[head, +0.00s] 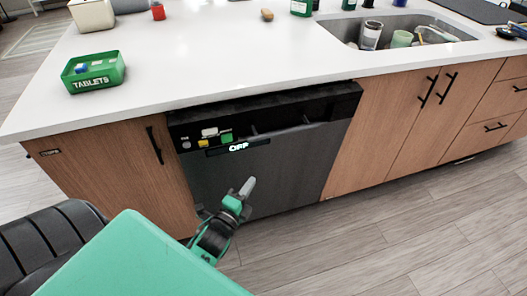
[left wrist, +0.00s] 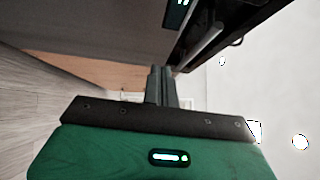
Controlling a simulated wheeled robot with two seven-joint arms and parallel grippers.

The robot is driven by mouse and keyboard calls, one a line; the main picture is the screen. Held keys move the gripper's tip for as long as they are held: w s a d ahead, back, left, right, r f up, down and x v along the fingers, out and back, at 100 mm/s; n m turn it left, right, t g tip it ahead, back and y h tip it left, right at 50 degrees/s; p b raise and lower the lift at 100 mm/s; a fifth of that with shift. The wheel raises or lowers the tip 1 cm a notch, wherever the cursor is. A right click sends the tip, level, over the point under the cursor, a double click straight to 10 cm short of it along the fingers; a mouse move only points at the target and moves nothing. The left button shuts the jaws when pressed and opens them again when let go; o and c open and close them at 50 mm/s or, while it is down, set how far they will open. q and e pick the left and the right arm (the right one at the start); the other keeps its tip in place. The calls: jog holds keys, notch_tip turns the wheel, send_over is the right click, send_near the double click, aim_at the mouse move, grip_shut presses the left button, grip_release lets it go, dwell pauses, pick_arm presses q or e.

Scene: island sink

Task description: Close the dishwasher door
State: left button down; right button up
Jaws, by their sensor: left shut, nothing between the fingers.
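The dishwasher door (head: 290,165) is a dark grey panel under the white counter. It stands upright or nearly so. A black top strip with an OFF label and small coloured marks runs along it below the counter edge. I cannot tell whether its top sits fully flush. My left gripper (head: 248,187) is in front of the door's lower middle, fingers shut and empty, pointing up. Its shut fingers also show in the left wrist view (left wrist: 160,72), with the dark door (left wrist: 110,28) beyond them. Whether they touch it is unclear. My right gripper is not in view.
Wooden cabinets flank the dishwasher, with a black handle (head: 154,145) on the left and two handles on the right. The counter (head: 200,60) overhangs above and carries a green TABLETS box (head: 94,72). The sink (head: 400,30) is at back right. The floor (head: 400,220) at right is clear.

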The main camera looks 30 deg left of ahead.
pick_arm(q)
send_near(266, 144)
jog(key=w+d, duration=0.3)
jog(key=w, duration=0.1)
jog(key=shift+w+a+r, duration=0.1)
jog(key=shift+w+a, duration=0.2)
jog(key=shift+a, duration=0.3)
jog(key=shift+w+a, duration=0.25)
jog(key=shift+a, duration=0.35)
jog(key=shift+w+a, duration=0.35)
jog(key=shift+a, duration=0.1)
jog(key=shift+r, duration=0.1)
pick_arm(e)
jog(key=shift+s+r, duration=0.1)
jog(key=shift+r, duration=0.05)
